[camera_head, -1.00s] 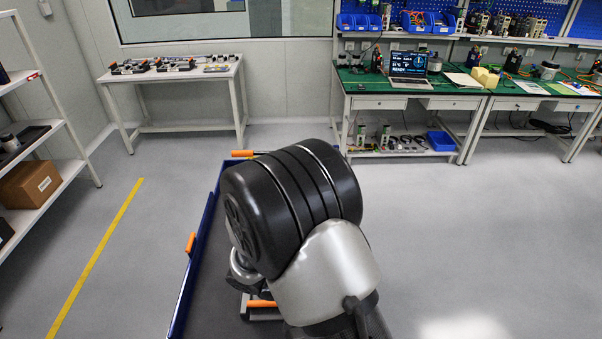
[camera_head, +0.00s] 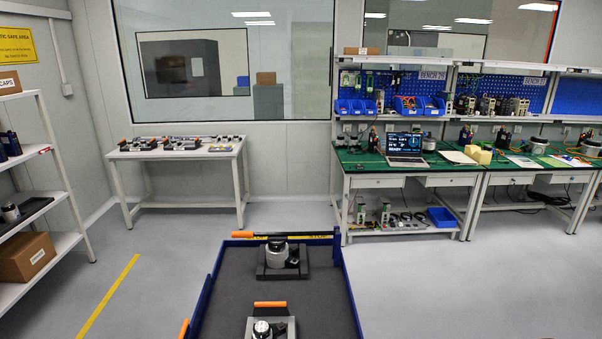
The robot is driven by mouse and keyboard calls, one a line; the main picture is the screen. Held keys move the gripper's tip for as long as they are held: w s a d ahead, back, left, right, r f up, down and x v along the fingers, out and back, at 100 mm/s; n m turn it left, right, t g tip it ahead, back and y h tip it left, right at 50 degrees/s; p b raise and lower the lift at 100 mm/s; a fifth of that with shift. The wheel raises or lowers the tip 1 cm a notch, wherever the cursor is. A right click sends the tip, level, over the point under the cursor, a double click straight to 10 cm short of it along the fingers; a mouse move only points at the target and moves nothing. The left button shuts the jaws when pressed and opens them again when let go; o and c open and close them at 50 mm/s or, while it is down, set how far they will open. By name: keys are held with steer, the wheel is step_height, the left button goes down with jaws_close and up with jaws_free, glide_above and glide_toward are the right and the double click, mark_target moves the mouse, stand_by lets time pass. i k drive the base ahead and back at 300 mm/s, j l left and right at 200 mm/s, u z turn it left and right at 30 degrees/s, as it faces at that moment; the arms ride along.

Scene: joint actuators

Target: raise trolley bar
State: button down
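The trolley is a low platform with a dark grey deck (camera_head: 230,297) and blue edges, at the bottom centre. A dark bar with yellow marks (camera_head: 305,235) lies about level along its far edge, with an orange grip (camera_head: 242,235) at its left end. A second orange grip (camera_head: 270,304) shows nearer, by a silver and black actuator (camera_head: 262,329). Another orange piece (camera_head: 184,328) shows at the left edge, cut off by the frame. My gripper is not in view, so its state is hidden.
A round actuator on a dark block (camera_head: 279,261) sits on the far deck. A white table (camera_head: 180,152) stands back left, a green workbench (camera_head: 365,162) back right, shelves (camera_head: 65,241) at left. Grey floor is free on both sides of the trolley.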

mark_target(271, 235)
steer(key=k+j, duration=0.15)
steer(key=j, duration=0.25)
steer(key=k+j, duration=0.2)
steer(key=j, duration=0.2)
steer(key=k+j, duration=0.15)
steer(key=j, duration=0.25)
steer(key=i+j+z, duration=0.1)
steer(key=j, duration=0.65)
steer(key=i+j, duration=0.15)
steer(key=j, duration=0.6)
steer(key=i+j+z, duration=0.15)
steer(key=j, duration=0.6)
steer(key=j+z, duration=0.1)
steer(key=j, duration=0.7)
steer(key=i+j, duration=0.1)
steer(key=i, duration=0.55)
steer(key=i+z, duration=0.15)
steer(key=i, duration=0.5)
steer(key=i+j, duration=0.2)
steer(key=i, duration=0.45)
steer(key=i+l+z, duration=0.1)
steer(key=i+l, duration=0.1)
steer(key=l, duration=0.05)
